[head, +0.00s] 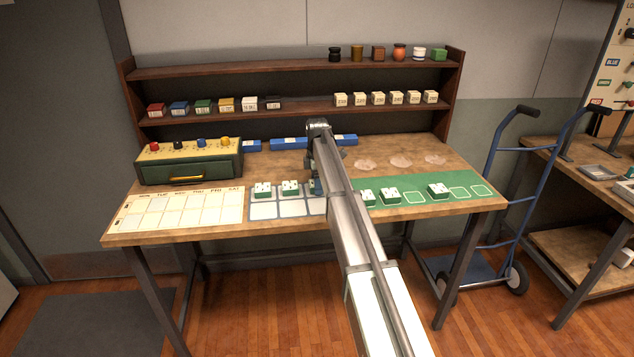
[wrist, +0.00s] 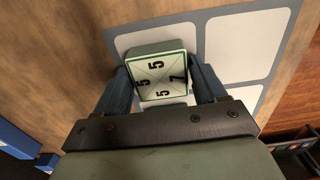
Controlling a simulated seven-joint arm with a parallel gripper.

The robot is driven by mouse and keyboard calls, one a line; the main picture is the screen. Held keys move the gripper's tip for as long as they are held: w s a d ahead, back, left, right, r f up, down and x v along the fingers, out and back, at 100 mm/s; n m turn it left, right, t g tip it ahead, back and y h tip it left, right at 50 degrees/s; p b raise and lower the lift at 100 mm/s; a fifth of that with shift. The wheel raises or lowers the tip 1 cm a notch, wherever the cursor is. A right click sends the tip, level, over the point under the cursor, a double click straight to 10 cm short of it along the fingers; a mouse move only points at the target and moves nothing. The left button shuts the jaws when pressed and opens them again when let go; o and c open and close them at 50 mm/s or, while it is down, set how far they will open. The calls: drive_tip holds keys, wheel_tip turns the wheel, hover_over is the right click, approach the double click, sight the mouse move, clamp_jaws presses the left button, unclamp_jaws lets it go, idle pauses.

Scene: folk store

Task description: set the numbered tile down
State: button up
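The numbered tile (wrist: 161,77) is white-topped with a green edge and bears fives and a seven. In the wrist view it sits between the two blue fingers of my gripper (wrist: 161,84), which lie close against its sides. Behind it is the grey mat with white cells (wrist: 245,45). In the head view my gripper (head: 317,184) is low over the right part of that mat (head: 288,211), and my arm hides much of it. Whether the tile touches the mat is unclear.
Two green-and-white tiles (head: 290,188) stand to the left along the mat's back. A green mat (head: 414,197) with several tiles lies right of my arm. A calendar sheet (head: 180,208) and a green drawer box (head: 188,165) are at the left. Shelves rise behind.

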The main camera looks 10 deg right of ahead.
drive_tip(key=shift+o, duration=1.3)
wheel_tip(320, 180, up, 12)
drive_tip(key=shift+r, duration=0.15)
